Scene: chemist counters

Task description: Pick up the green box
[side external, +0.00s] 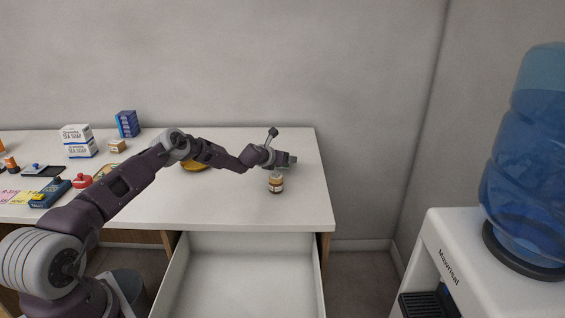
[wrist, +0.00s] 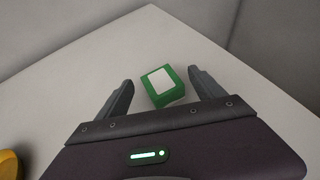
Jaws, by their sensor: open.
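The green box (wrist: 168,97) with a white label on top sits on the white counter in the wrist view. My gripper (wrist: 160,77) is open, with one finger to the left of the box and one to the right. The box lies between the finger lines, with a gap on the left; the right finger is close to it. I cannot tell how far above the counter the fingers are. In the side view my gripper (side external: 288,160) is near the counter's right end, and the box is not clearly visible there.
A yellow item (side external: 195,166) lies behind my forearm. Soap boxes (side external: 78,142) and a blue box (side external: 127,124) stand at left. An open drawer (side external: 245,275) juts out below the counter (side external: 240,211).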

